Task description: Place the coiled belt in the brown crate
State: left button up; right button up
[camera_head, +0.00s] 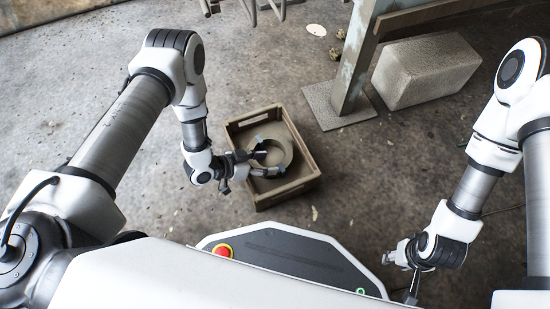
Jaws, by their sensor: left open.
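The brown crate (291,189) stands on the floor in the middle of the view. The coiled belt (289,152), a grey-brown ring, is inside the crate's walls and appears to lie at its bottom. My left gripper (267,160) reaches over the crate's left wall, with its fingers spread apart at the belt. The fingers cover the belt's left part, and I cannot tell whether they touch it. My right gripper (398,275) hangs low at the right, away from the crate; its fingers are partly hidden and hard to make out.
A rusty metal post (355,60) on a square base plate (318,100) stands behind the crate to the right. A large concrete block (425,72) lies beside it. Bare floor is free left of the crate and between crate and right arm.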

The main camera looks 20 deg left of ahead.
pick_arm(q)
jog(key=p+v, duration=0.3)
jog(key=v, duration=0.5)
